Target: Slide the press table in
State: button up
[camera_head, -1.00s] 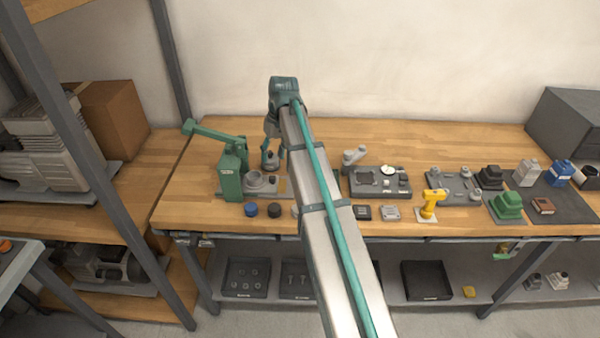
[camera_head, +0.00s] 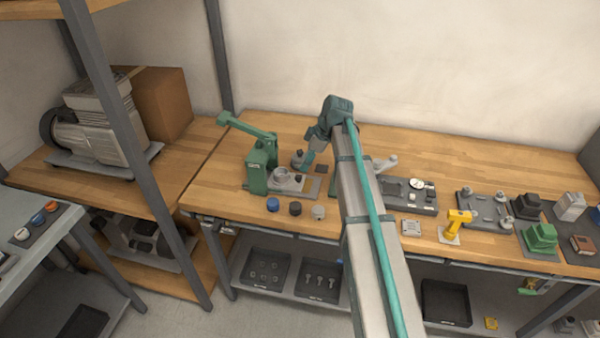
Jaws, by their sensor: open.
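The green press (camera_head: 258,172) stands at the left end of the wooden bench, its lever raised toward the upper left. The press table (camera_head: 312,187) is a flat grey slide reaching out to the right of the press. A round light-grey part (camera_head: 287,178) sits on it close to the press. My gripper (camera_head: 307,162) is open and points down just behind and above the slide. It is beside a small grey knobbed piece (camera_head: 297,158), and I cannot tell whether it touches it. My arm hides part of the bench right of the gripper.
Blue, black and grey caps (camera_head: 295,209) lie in front of the press. Right of my arm are a fixture plate (camera_head: 409,196), a yellow tool (camera_head: 456,224) and a green block (camera_head: 540,238). The bench's back strip is clear. A shelf post (camera_head: 220,60) rises behind the left end.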

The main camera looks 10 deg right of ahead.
aim_at(298, 175)
jog(key=shift+p+x, duration=0.85)
jog(key=shift+x, duration=2.6)
jog(key=shift+d, duration=0.1)
grip_shut()
